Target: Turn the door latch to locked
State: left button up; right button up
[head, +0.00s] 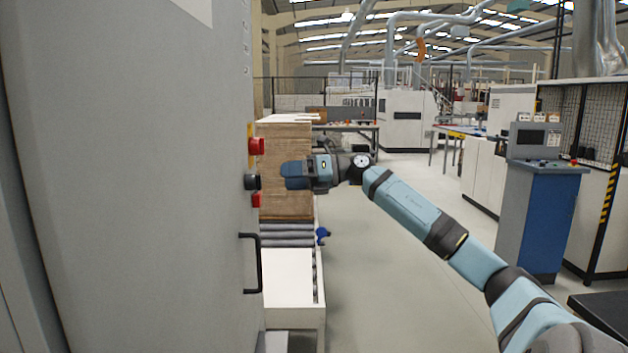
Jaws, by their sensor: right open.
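A large grey door panel (150,180) fills the left of the head view, seen at a steep angle. On its right edge sit a red knob (257,146) on a yellow plate, a dark round knob (252,182) below it, and another red part (256,200) lower down. I cannot tell which of these is the latch, or how it is turned. A black bar handle (253,263) is below them. My right gripper (288,175) is open and points left at the dark knob, a short gap from it. My left gripper is out of view.
A stack of brown boards (286,165) stands on a roller conveyor (288,235) behind my right gripper. A blue and grey control console (541,200) stands at the right. The floor (390,250) between them is clear.

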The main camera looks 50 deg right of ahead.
pick_arm(q)
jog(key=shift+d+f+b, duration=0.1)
jog(key=shift+b, duration=0.4)
pick_arm(e)
jog(key=shift+v, duration=2.9)
